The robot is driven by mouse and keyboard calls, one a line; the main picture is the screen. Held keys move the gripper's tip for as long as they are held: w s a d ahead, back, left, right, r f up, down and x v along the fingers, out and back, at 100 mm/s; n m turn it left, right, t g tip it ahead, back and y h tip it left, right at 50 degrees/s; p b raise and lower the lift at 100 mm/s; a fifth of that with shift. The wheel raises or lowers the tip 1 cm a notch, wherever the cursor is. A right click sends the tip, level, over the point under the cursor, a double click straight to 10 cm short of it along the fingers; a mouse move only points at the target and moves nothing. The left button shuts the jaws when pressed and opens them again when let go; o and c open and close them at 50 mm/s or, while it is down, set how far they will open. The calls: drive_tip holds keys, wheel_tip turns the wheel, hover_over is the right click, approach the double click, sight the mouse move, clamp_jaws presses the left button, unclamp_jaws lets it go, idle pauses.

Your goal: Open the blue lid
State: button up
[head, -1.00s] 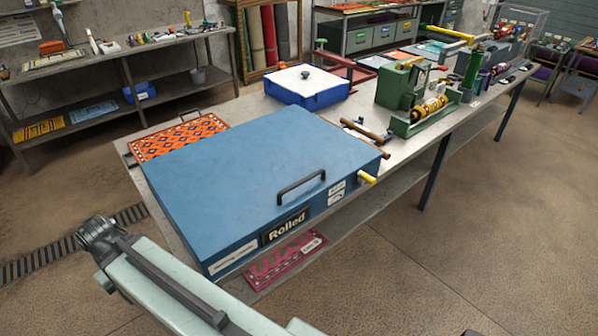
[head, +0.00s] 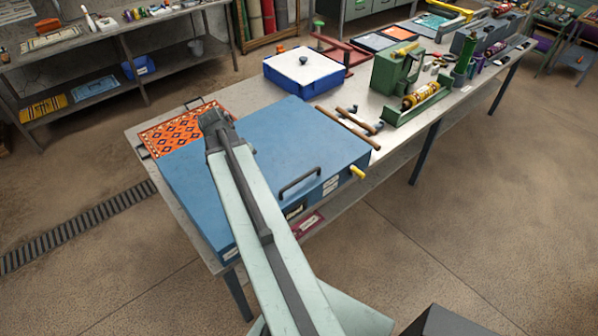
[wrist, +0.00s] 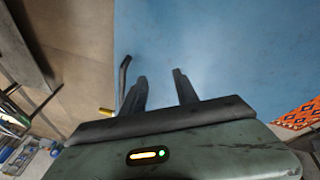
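The blue lid (head: 290,135) is a wide flat panel, lying closed on its box on the workbench. A dark bar handle (head: 300,184) stands on it near the front right edge. In the wrist view the blue lid (wrist: 235,50) fills the upper right, and the dark handle (wrist: 124,78) shows left of my fingers. My gripper (wrist: 161,82) is open and empty over the lid, with its two dark fingers apart; contact cannot be told. In the head view my arm covers part of the lid and label, and my gripper is hidden.
A yellow peg (head: 357,172) sticks out at the box's right side. An orange patterned rug (head: 170,135) lies behind left. A blue box with a white top (head: 303,70), wooden rollers (head: 347,128) and a green machine (head: 398,68) stand farther along the bench. Floor is open at right.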

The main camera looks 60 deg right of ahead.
drive_tip(key=s+d+r+m+g, duration=0.1)
drive_tip(key=s+d+m+g, duration=0.1)
drive_tip(key=s+d+m, duration=0.6)
drive_tip(key=s+d+f+n+b, duration=0.1)
drive_tip(key=f+b, duration=0.1)
drive_tip(key=s+d+f+b, duration=0.1)
drive_tip(key=f+b, duration=0.2)
drive_tip(key=s+d+f+n+b, duration=0.1)
drive_tip(key=s+d+f+b, duration=0.1)
drive_tip(key=shift+f+n, duration=0.15)
drive_tip(key=shift+n, duration=0.15)
clamp_jaws()
idle(0.7)
